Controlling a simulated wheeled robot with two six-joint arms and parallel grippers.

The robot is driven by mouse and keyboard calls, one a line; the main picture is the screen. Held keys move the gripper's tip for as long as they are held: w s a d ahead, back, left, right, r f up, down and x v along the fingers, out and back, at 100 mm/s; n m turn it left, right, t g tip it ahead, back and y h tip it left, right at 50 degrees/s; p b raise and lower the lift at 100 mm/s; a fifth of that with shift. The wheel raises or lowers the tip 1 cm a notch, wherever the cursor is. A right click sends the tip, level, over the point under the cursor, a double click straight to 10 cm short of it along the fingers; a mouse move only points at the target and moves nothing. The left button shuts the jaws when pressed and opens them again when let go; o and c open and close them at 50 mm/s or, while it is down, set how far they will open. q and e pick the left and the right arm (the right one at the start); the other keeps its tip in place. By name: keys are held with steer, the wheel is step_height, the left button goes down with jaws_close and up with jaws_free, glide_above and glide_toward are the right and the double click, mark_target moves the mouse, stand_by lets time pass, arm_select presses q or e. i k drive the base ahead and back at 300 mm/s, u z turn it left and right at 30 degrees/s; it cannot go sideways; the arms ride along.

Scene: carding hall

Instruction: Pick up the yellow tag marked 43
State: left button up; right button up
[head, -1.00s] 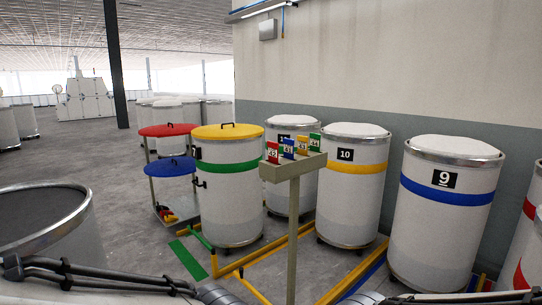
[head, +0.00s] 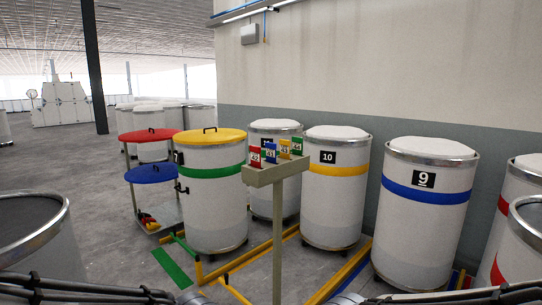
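The yellow tag (head: 285,149) stands in a row of small coloured tags on a grey post-mounted tray (head: 276,173), near the middle of the head view. A blue tag (head: 270,153) is just left of it, with a red tag (head: 255,157) at the left end. A green tag (head: 297,146) is at the right end. The numbers are small; the yellow one appears to read 43. Neither gripper shows in the head view. Only dark cables and pale parts of my own arms cross the bottom edge.
A white drum with a yellow lid (head: 210,136) stands behind and left of the tray. Drums 10 (head: 336,207) and 9 (head: 423,228) stand along the wall to the right. Yellow rails (head: 241,263) run along the floor. Open floor lies at left (head: 90,170).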

mark_target(285, 147)
steer(key=z, duration=0.15)
steer(key=k, duration=0.2)
steer(key=z, duration=1)
steer(key=k, duration=1.1)
steer(key=z, duration=0.85)
steer(key=i, duration=1.85)
steer(key=u, duration=1.1)
steer(key=i, duration=0.6)
steer(key=u, duration=1.2)
steer(key=i, duration=0.7)
steer(key=u, duration=0.45)
steer(key=i, duration=0.85)
steer(key=u, duration=0.1)
